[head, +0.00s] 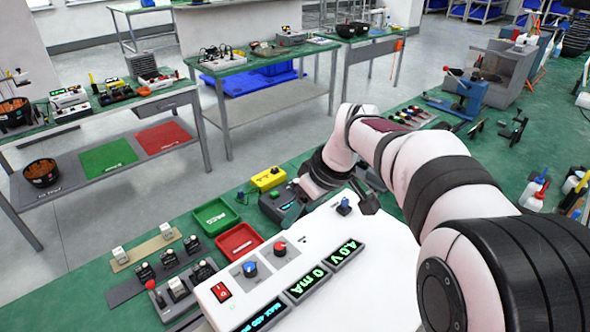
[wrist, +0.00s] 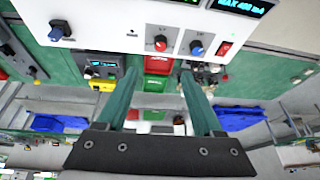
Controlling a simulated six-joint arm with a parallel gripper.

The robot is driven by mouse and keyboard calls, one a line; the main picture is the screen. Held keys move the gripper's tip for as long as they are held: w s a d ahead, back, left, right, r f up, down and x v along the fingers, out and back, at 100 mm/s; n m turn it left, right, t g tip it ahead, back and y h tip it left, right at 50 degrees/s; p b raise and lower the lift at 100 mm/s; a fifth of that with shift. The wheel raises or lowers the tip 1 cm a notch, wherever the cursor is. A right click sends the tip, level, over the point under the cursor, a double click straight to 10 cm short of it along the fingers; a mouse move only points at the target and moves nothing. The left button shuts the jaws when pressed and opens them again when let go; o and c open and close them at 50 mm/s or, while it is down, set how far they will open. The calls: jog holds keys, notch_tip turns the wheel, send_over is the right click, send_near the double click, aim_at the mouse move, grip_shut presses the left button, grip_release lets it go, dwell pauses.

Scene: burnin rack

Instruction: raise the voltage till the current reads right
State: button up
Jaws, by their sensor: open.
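The white power supply (head: 375,265) stands on the green bench at the front. Its green displays read 4.0 V (head: 345,253), 0 mA (head: 306,282) and a partly cut-off MAX 400 mA (head: 265,314). On its face are a red knob (head: 280,248), a blue knob (head: 250,268) and a red rocker switch (head: 221,291). Another blue knob (head: 344,206) stands at its far end; it also shows in the wrist view (wrist: 60,30). My gripper (wrist: 159,74) is open and empty, apart from all the knobs. In the head view my arm mostly hides it.
A green tray (head: 214,216) and a red tray (head: 239,241) lie beside the supply. Small dark modules (head: 169,258) stand left of them. A yellow box (head: 268,178) and a grey device (head: 283,204) with a small display stand behind.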

aim_at(280, 245)
jog(key=x, duration=1.5)
jog(key=shift+d, duration=0.1)
grip_shut()
